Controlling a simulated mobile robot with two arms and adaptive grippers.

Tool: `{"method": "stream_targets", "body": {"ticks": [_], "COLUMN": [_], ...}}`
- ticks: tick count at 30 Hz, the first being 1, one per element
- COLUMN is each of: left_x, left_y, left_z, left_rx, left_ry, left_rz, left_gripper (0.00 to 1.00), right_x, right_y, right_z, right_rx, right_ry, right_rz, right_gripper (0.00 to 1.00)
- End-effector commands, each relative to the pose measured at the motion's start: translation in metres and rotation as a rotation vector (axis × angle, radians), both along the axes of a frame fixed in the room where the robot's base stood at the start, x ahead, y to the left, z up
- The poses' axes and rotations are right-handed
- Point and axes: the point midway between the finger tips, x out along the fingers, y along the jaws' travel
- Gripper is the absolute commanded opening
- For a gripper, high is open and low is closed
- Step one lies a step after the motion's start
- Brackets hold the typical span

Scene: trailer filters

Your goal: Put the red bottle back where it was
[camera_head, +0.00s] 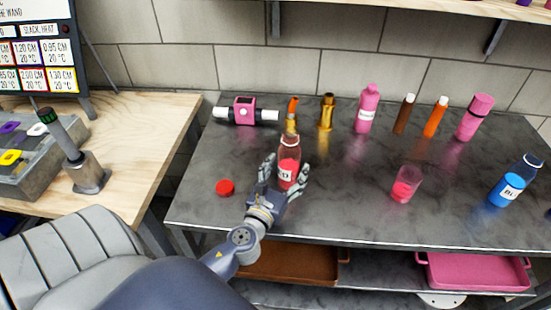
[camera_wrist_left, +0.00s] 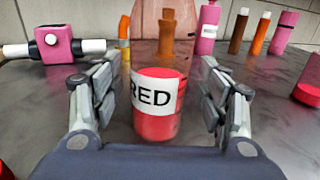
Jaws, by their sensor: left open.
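The red bottle (camera_head: 288,172) is a clear bottle with red contents in its lower part and a white label. It stands upright on the dark table, and its label reads RED in the left wrist view (camera_wrist_left: 155,105). My left gripper (camera_head: 284,174) is open, with a finger on each side of the bottle. In the left wrist view gaps show between the fingers (camera_wrist_left: 160,90) and the bottle. A red cap (camera_head: 225,187) lies on the table left of the bottle. My right gripper is not in view.
Behind stand a pink-and-white device (camera_head: 245,112), a gold bottle (camera_head: 326,112), a pink bottle (camera_head: 367,108), and orange and brown tubes. A glass with red contents (camera_head: 405,184) and a blue bottle (camera_head: 515,182) stand to the right. The table between bottle and glass is clear.

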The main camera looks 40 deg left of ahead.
Motion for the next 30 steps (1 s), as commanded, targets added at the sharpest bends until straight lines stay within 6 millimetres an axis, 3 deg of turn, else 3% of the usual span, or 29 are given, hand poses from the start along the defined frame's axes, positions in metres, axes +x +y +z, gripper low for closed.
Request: {"method": "stream_targets", "body": {"ticks": [9, 15, 30], "left_x": [-0.062, -0.087, -0.097], "left_y": [-0.015, -0.021, -0.023], "left_z": [-0.004, -0.002, 0.001], "left_rx": [-0.003, -0.002, -0.001], "left_ry": [0.002, 0.001, -0.001], "left_rz": [0.002, 0.001, 0.001], "left_gripper": [0.68, 0.68, 0.68], "right_x": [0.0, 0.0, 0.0], "right_y": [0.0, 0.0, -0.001], "right_z": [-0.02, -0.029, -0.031], "right_rx": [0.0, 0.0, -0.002], "right_ry": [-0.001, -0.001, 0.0], "right_rz": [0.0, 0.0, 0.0], "right_gripper": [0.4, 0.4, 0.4]}}
